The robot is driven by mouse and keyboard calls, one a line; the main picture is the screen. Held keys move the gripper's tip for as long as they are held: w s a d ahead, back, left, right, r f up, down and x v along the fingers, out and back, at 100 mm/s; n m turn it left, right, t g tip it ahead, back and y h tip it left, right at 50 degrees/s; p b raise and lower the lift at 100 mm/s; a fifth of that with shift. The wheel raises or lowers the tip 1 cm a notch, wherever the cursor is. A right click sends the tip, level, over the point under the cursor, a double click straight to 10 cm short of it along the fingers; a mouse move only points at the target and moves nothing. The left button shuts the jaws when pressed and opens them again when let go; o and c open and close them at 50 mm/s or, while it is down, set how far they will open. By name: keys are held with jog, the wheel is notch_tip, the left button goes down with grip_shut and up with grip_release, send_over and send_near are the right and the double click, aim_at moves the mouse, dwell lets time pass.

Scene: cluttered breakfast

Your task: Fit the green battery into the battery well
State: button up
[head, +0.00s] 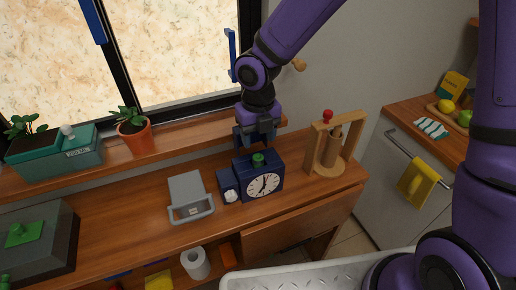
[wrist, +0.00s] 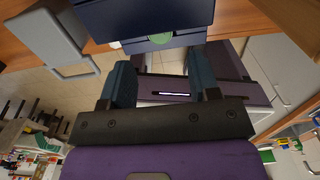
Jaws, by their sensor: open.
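A dark blue clock (head: 264,186) with a white round face stands on the wooden counter. A green battery (head: 258,159) stands upright at the clock's top, its upper end showing; its lower part is hidden, so I cannot tell how deep it sits in the battery well. In the wrist view a green round end (wrist: 160,38) shows against the dark blue body (wrist: 150,14). My gripper (head: 256,144) is just above and behind the clock's top, fingers pointing down. In the wrist view its two blue fingers (wrist: 160,78) are apart with nothing between them, and the green end lies beyond the tips.
A smaller blue box with a white dial (head: 230,196) adjoins the clock's left side. A grey case with a handle (head: 188,195) lies left of it. Potted plants (head: 133,130) line the sill behind.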

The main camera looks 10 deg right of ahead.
aim_at(258, 156)
jog(key=shift+r, duration=2.8)
jog(key=s+d+r+m+t+h, duration=0.1)
jog(key=s+d+r+m, duration=0.2)
jog(key=d+r+m, duration=0.55)
jog(key=s+d+r+m+t, duration=0.2)
jog(key=s+d+r+m, duration=0.3)
jog(key=m, duration=0.6)
jog(key=s+d+r+m+t, duration=0.1)
jog(key=s+d+m, duration=0.4)
jog(key=m, duration=0.5)
jog(key=s+d+r+m+t+y, duration=0.1)
jog(key=s+d+r+m, duration=0.3)
jog(key=m, duration=0.5)
jog(key=shift+s+d+r+m, duration=0.15)
jog(key=shift+s+d+m, duration=0.2)
jog(key=shift+s+d, duration=0.6)
